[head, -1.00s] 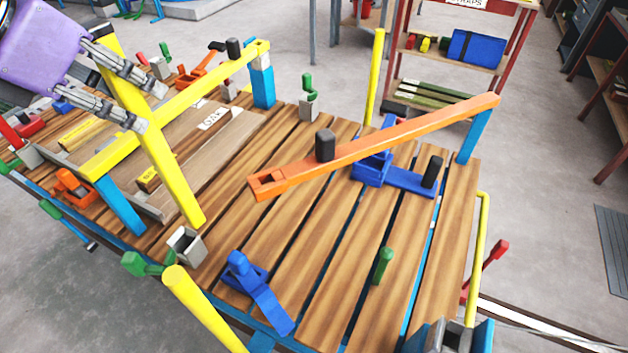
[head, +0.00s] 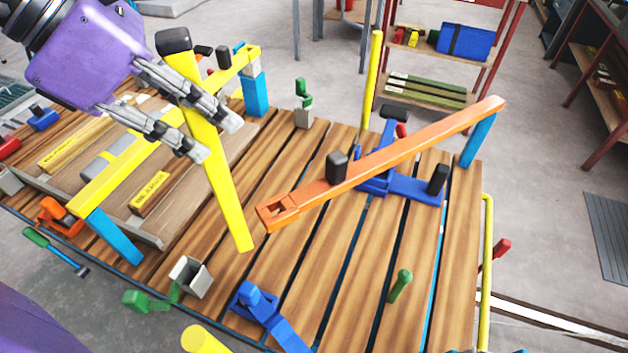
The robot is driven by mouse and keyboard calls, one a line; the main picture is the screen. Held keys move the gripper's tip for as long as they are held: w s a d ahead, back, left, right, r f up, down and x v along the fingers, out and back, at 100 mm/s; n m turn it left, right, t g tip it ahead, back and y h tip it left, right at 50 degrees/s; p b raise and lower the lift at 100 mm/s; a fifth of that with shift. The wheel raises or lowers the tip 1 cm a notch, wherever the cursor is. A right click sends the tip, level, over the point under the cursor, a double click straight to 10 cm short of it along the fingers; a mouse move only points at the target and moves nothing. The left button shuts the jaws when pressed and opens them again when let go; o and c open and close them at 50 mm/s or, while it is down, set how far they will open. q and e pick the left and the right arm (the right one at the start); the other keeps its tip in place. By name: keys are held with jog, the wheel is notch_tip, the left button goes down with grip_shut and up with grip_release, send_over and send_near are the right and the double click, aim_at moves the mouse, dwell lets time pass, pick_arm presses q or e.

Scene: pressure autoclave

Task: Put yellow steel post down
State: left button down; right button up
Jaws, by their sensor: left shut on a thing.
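The yellow steel post (head: 223,187) is a long square bar with a black cap at its top end. My left gripper (head: 218,139) is shut on its upper part. The post is tilted, its lower end towards the picture's lower right, over the wooden slatted table (head: 330,275). I cannot tell whether that lower end touches the slats. A grey square socket (head: 190,277) with a green handle stands at the table's front edge, left of and below the post's lower end. My right gripper is not in view.
An orange bar (head: 390,155) slants across the table to the right, close to the post's lower end. A yellow bar frame (head: 110,178) stands behind the post on the left. A blue clamp (head: 262,312) lies at the front. Slats at front right are mostly clear.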

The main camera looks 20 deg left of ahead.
pick_arm(q)
jog(key=w+a+f, duration=0.8)
jog(key=w+f, duration=0.3)
jog(key=f, duration=0.2)
jog(key=shift+a, duration=0.25)
jog(key=shift+f, duration=0.1)
jog(key=c, duration=1.9)
grip_release()
jog(key=shift+f, duration=0.1)
jog(key=o, duration=0.4)
